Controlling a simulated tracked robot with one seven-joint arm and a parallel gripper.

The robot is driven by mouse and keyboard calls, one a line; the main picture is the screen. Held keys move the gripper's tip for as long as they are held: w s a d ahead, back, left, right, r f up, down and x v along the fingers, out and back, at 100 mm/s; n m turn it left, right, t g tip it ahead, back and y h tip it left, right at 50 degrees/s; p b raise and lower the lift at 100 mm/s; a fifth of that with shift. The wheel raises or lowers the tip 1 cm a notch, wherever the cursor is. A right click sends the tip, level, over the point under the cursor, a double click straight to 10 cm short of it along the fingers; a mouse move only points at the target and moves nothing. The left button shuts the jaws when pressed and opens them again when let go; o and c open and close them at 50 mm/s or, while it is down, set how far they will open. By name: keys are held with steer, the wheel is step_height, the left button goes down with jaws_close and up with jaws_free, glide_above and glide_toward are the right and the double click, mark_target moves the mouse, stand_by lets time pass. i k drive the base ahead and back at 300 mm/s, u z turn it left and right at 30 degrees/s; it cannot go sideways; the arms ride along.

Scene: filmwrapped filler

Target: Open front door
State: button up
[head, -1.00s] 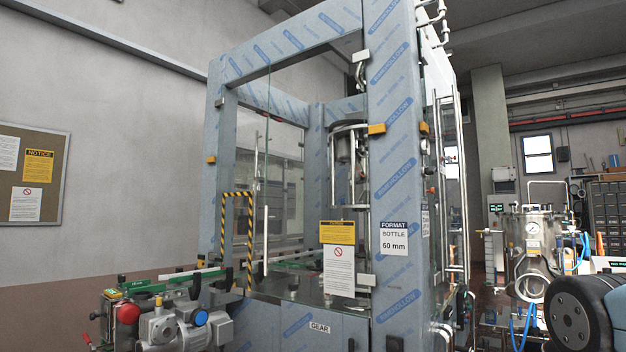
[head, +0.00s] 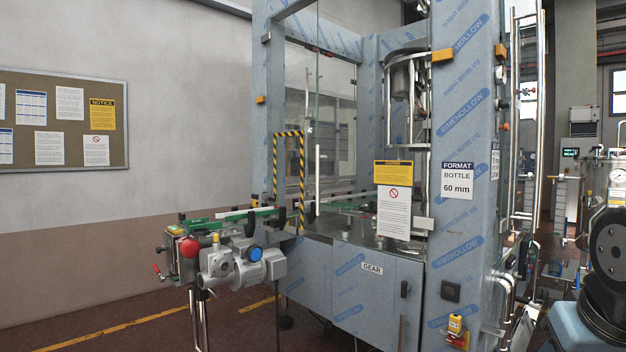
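The framed machine, wrapped in blue-printed film, stands at the centre right in the head view. A clear glass front panel (head: 350,120), which looks like the front door, spans the front beside the right post (head: 466,120). A pale upright bar (head: 317,180) near its left edge looks like a handle. A yellow-and-white notice (head: 394,200) shows at the panel's lower right. I cannot tell whether the panel is fully closed. My gripper is not in view; a dark round part of my arm shows at the lower right, apart from the machine.
A conveyor with a green rail (head: 225,221) and a grey motor (head: 240,264) juts out at the machine's left front. A striped yellow-black frame (head: 302,180) surrounds its entry. A steel tank (head: 613,180) stands right. Floor at the lower left is clear.

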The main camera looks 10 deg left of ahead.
mark_target(394, 202)
steer(key=u, duration=0.3)
steer(key=i, duration=1.35)
steer(key=u, duration=0.55)
steer(key=i, duration=2.15)
steer(key=z, duration=0.2)
